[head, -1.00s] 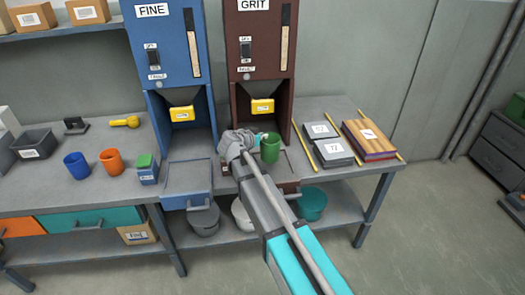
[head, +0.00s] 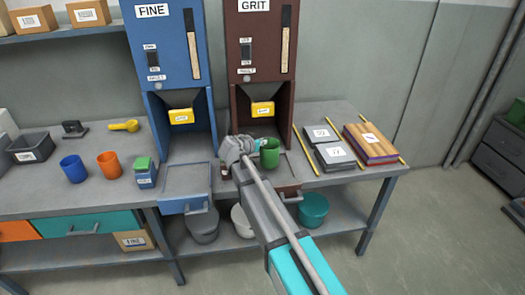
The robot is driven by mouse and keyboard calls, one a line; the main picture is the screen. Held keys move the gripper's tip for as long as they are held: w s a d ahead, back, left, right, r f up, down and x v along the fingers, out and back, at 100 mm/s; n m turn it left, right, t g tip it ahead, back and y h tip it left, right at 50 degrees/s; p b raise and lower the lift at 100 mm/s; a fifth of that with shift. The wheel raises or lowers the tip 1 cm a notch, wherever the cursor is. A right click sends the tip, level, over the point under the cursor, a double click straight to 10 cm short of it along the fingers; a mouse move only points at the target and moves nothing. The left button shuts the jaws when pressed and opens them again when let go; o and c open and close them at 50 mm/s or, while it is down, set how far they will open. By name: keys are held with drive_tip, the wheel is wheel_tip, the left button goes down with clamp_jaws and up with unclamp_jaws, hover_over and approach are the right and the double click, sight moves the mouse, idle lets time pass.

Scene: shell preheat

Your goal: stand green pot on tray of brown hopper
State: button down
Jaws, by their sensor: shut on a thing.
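The green pot (head: 270,154) is upright in front of the brown hopper (head: 260,80), below its yellow spout. My gripper (head: 259,145) is shut on the green pot from the left side. The tray of the brown hopper (head: 284,180) lies beneath the pot and is partly hidden by my arm. I cannot tell whether the pot's base touches the tray.
The blue hopper (head: 167,60) with its own tray (head: 187,178) stands to the left. A blue cup (head: 74,168) and an orange cup (head: 109,164) stand further left on the bench. Grey boxes (head: 336,155) and a wooden stack (head: 371,144) lie to the right.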

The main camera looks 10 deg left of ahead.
drive_tip(key=shift+f+b, duration=1.15)
drive_tip(key=shift+f, duration=0.3)
drive_tip(key=shift+f, duration=0.1)
drive_tip(key=c, duration=0.8)
unclamp_jaws()
drive_tip(key=shift+s+r, duration=0.15)
drive_tip(key=shift+r, duration=0.1)
drive_tip(key=p+v, duration=0.4)
drive_tip(key=v, duration=0.7)
drive_tip(key=shift+s+a+p, duration=0.2)
drive_tip(key=shift+s+p, duration=0.15)
